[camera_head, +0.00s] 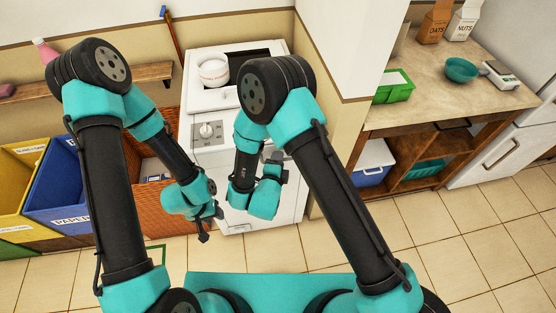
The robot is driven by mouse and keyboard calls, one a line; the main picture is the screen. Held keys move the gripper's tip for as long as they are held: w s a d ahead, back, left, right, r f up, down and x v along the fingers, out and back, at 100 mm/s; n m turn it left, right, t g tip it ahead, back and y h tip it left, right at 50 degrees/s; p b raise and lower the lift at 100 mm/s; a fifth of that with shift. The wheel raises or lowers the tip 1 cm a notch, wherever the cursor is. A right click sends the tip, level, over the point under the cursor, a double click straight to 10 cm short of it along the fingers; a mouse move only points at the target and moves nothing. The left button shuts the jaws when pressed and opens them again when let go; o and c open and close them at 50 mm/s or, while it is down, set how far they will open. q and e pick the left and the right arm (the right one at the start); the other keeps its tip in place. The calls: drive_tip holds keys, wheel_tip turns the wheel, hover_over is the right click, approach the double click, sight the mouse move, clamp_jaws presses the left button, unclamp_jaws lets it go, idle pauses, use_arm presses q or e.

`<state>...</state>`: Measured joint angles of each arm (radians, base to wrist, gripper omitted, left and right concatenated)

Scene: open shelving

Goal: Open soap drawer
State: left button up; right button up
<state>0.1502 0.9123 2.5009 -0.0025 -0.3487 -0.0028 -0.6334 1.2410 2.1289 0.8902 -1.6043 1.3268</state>
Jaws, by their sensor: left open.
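A white washing machine (258,57) stands against the wall at the top centre. Its front panel has a round dial (207,131). I cannot clearly make out the soap drawer; my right arm covers part of the machine's front. A white round tub with lettering (213,70) sits on top of the machine. My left gripper (209,225) is open and empty, low in front of the machine and left of its middle. My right gripper (277,163) is in front of the machine's right side; its fingers are too small to tell if they are open.
Yellow (20,185) and blue (62,185) bins and an orange basket (150,200) stand left of the machine. A wall corner (340,45) adjoins its right side. The tiled floor (450,240) at right is clear.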

drive_tip(key=shift+w+d, duration=0.1)
drive_tip(key=shift+w, duration=0.15)
clamp_jaws()
idle(0.4)
